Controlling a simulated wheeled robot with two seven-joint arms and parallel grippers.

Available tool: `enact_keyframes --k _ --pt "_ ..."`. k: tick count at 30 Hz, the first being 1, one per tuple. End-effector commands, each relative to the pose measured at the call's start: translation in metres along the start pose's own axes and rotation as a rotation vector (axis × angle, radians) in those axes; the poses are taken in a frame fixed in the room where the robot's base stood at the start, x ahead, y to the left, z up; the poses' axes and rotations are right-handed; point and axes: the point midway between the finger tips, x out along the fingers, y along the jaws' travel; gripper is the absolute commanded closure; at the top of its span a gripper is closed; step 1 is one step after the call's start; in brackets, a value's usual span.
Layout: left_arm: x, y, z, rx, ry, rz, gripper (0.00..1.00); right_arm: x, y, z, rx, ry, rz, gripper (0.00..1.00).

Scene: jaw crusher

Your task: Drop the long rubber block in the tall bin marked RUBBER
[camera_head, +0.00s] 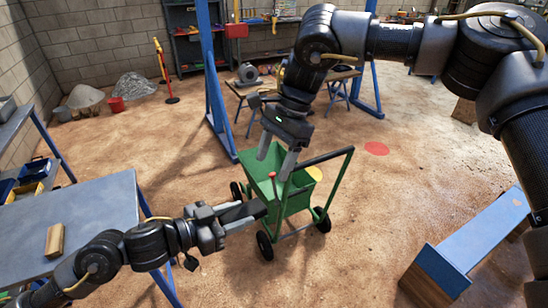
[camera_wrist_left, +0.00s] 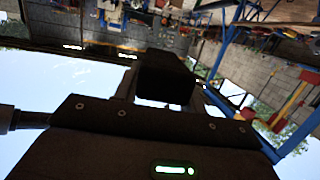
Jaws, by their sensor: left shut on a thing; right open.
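My left gripper (camera_head: 232,215) reaches in from the lower left and is shut on a dark, long block (camera_head: 247,211), likely the rubber block. The block shows as a black shape between the fingers in the left wrist view (camera_wrist_left: 165,78). It is held beside the left side of the green cart; I cannot tell whether they touch. My right gripper (camera_head: 277,156) is open, points down and is above the green cart, with nothing seen between its fingers. I see no tall bin marked RUBBER in either view.
The green wheeled cart (camera_head: 294,193) stands below my right gripper. A grey table (camera_head: 95,215) with a wooden block (camera_head: 55,240) is at left. A blue-topped bench (camera_head: 485,235) is at right. Blue posts (camera_head: 215,100) stand behind. The sandy floor between cart and bench is clear.

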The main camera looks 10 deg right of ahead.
Motion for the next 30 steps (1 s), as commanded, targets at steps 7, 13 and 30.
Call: enact_keyframes --k 7,13,30 --pt "0.000 0.000 0.000 0.000 0.001 0.000 0.86 0.020 0.000 0.000 0.001 -0.001 0.002 0.34" --pt "0.000 0.000 -0.001 0.000 0.001 0.000 0.86 0.058 0.000 0.000 0.002 -0.001 0.003 0.34" --pt "0.000 0.000 -0.001 0.000 0.001 0.000 0.86 0.120 -0.001 0.000 0.003 0.000 -0.002 0.34"
